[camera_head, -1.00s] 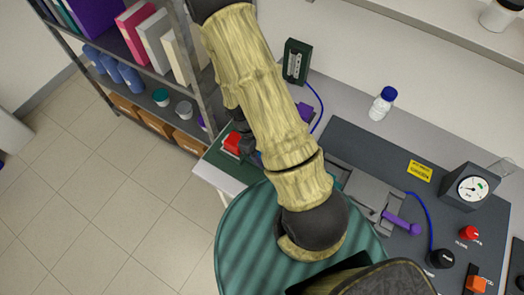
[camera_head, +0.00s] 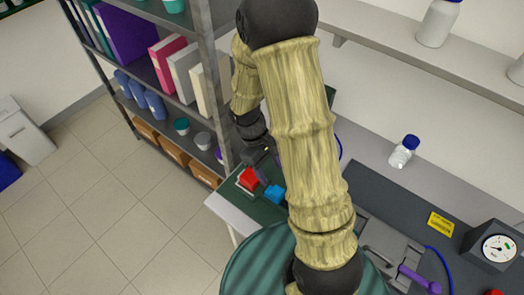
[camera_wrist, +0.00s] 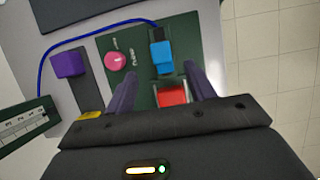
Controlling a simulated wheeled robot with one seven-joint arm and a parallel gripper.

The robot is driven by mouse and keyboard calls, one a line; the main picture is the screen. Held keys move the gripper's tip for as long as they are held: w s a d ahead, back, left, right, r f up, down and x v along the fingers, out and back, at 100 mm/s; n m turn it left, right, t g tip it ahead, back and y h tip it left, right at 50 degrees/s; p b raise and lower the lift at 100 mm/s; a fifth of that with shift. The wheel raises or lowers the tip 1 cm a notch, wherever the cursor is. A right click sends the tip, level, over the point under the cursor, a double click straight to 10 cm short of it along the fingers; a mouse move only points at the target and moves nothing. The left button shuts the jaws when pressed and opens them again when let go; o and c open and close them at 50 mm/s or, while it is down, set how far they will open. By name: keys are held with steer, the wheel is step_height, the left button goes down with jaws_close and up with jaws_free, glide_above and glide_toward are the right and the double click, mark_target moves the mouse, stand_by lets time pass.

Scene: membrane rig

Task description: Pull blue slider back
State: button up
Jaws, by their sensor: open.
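The blue slider (camera_head: 274,194) stands on a dark green panel beside the arm in the head view. In the wrist view the blue slider (camera_wrist: 161,57) sits at the upper middle, just beyond the fingertips, on a dark track. My gripper (camera_wrist: 160,74) is open, with its two fingers apart and nothing held. In the head view my gripper (camera_head: 262,168) is small and dark, close to the red block. The red block (camera_wrist: 172,96) lies between the fingers in the wrist view, nearer to the palm than the blue slider. I cannot tell whether a finger touches it.
The wrist view shows a pink knob (camera_wrist: 115,62), a purple block (camera_wrist: 68,64), a blue cable and a dark green scale (camera_wrist: 22,128). A shelf rack (camera_head: 205,80) stands close left of the arm. A bottle (camera_head: 404,151) and a gauge (camera_head: 497,247) are at right.

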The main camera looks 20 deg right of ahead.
steer(key=v, duration=0.7)
steer(key=shift+b, duration=0.45)
steer(key=shift+r, duration=0.2)
steer(key=s+m+t+y, duration=0.1)
steer(key=m+t, duration=0.1)
steer(key=s+r+m+t+b, duration=0.1)
steer(key=s+m+t, duration=0.1)
steer(key=s+d+r+m+t+y, duration=0.1)
steer(key=m+t, duration=0.1)
steer(key=m, duration=0.1)
steer(key=shift+s+d+r+y+b, duration=0.1)
steer(key=shift+s+r+y+b, duration=0.1)
steer(key=shift+s+y+b, duration=0.15)
steer(key=shift+s, duration=0.15)
